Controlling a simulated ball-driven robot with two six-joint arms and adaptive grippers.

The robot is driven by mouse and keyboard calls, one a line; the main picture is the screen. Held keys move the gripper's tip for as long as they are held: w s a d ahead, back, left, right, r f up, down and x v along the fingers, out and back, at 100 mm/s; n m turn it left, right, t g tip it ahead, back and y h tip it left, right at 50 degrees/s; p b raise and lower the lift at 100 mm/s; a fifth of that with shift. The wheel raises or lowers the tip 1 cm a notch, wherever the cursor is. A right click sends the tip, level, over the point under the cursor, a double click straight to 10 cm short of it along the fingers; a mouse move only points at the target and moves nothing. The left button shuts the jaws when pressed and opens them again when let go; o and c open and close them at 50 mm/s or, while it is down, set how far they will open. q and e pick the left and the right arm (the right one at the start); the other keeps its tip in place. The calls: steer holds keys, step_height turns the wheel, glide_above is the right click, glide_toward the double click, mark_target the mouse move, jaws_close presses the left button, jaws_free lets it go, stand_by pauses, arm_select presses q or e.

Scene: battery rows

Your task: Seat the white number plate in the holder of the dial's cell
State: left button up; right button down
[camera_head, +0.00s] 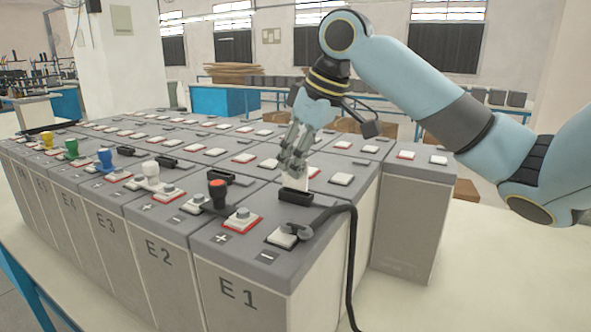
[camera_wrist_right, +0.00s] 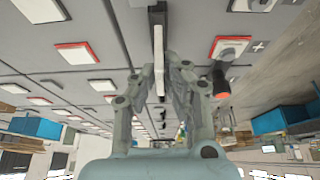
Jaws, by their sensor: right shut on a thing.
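My right gripper (camera_head: 292,160) is above the front cell E1 (camera_head: 240,290), with its fingers pointing down. It is shut on a white plate (camera_head: 298,182), seen as a thin pale strip (camera_wrist_right: 159,68) in the right wrist view. The plate's lower edge is right at the black holder (camera_head: 297,197) on top of E1; I cannot tell whether it is inside the slot. The holder is a dark bar (camera_wrist_right: 157,17) in the wrist view. The plate's number does not show. I cannot make out a dial. My left gripper is out of view.
A black-and-orange knob (camera_head: 217,190) stands on a link by E1. A black cable (camera_head: 353,260) loops from E1's terminal down its right side. Several colour-topped links, including a blue one (camera_head: 105,158), and other black holders (camera_head: 167,160) line the front row.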

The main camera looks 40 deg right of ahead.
steer(key=shift+f, duration=1.3)
steer(key=c, duration=1.4)
jaws_free()
steer(key=shift+c, duration=0.2)
steer(key=v, duration=1.2)
steer(key=shift+b, duration=0.4)
steer(key=shift+s, duration=0.1)
